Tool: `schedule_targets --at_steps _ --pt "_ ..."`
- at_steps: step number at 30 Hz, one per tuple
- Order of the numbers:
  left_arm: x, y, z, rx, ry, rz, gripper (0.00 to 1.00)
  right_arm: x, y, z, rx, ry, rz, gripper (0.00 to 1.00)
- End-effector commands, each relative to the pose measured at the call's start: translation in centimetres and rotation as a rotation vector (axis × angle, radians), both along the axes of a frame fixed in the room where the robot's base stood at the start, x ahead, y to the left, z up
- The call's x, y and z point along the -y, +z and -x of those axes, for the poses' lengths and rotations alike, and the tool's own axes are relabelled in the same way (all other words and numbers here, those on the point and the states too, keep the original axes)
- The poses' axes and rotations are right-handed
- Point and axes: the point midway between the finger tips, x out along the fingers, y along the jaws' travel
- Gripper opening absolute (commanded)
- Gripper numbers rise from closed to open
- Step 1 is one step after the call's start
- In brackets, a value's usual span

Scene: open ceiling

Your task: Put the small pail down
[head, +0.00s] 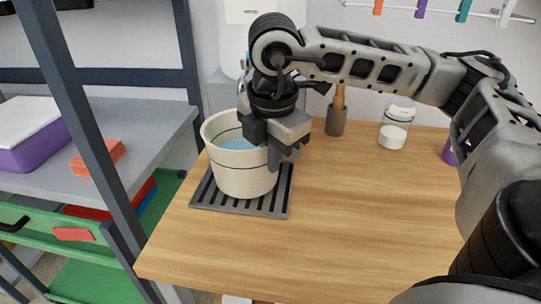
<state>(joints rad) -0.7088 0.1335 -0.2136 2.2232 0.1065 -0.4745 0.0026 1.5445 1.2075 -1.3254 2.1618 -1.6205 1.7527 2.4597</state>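The small pail (240,177) is cream with a thin dark line below its rim and light blue inside. It stands upright on a grey slatted tray (281,198) at the left of the wooden table, and appears to rest on it. My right gripper (281,160) points down at the pail's right rim, its fingers overlapping the pail's right side. The gripper body hides that part of the rim, so I cannot tell whether the fingers are closed on it. My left gripper is not in view.
The wooden table (360,220) is clear in the middle and front. A brown holder (335,121) and a clear jar of white stuff (393,133) stand at the back. A grey shelf with a purple box (40,150) is at left, behind a dark post (90,130).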

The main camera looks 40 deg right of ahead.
Motion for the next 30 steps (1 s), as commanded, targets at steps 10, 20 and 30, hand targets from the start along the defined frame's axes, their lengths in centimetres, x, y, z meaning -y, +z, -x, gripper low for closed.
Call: schedule_targets --at_steps 10,20,30 --pt "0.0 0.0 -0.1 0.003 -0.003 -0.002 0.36 0.0 -0.1 0.0 -0.001 0.0 0.0 0.26" --pt "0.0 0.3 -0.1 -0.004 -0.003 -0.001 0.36 -0.3 3.6 0.4 0.004 0.001 0.0 0.26" --pt "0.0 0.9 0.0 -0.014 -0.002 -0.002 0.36 -0.9 10.6 1.3 0.001 0.001 0.0 0.26"
